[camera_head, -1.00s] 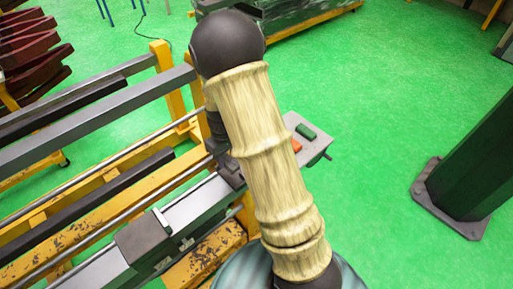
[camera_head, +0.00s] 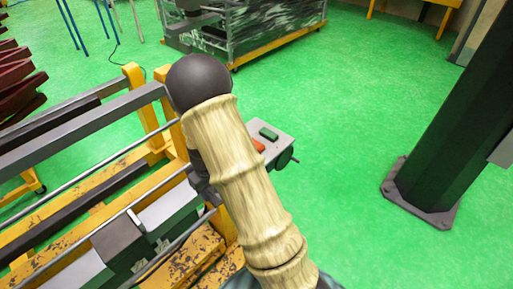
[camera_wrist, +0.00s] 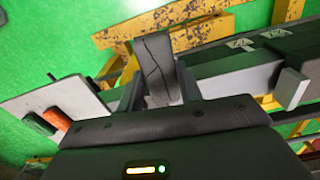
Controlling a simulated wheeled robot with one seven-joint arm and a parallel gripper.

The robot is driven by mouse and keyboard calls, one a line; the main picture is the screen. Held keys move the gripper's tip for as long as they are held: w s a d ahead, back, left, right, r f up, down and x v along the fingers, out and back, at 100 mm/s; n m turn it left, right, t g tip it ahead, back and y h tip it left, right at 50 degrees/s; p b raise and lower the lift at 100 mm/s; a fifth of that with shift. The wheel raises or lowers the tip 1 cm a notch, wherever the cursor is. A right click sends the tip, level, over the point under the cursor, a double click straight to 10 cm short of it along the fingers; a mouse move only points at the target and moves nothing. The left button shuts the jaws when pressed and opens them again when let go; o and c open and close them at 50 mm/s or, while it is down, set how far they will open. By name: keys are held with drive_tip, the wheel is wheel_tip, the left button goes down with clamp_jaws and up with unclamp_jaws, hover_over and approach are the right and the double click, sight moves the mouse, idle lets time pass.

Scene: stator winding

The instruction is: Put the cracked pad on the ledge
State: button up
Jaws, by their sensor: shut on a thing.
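The cracked pad (camera_wrist: 157,62) is a dark grey block with a jagged crack line down its face. It shows upright in the wrist view, between the fingers of my gripper (camera_wrist: 160,92), which is shut on it. Beyond it runs a long bench with a pale grey top (camera_wrist: 228,84) and a dark green side. I cannot tell which surface is the ledge. In the head view my arm hides the gripper and the pad.
A grey end plate (camera_head: 284,148) carries a green block (camera_head: 269,133) and an orange block (camera_head: 258,145). A yellow frame with grey bars (camera_head: 70,130) stands left. A dark green post (camera_head: 455,125) stands right. Green floor (camera_head: 335,120) between is clear.

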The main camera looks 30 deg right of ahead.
wheel_tip(320, 180, down, 11)
drive_tip(key=m, duration=0.2)
drive_tip(key=shift+s+m, duration=0.3)
drive_tip(key=shift+s, duration=0.1)
drive_tip(key=shift+a, duration=0.1)
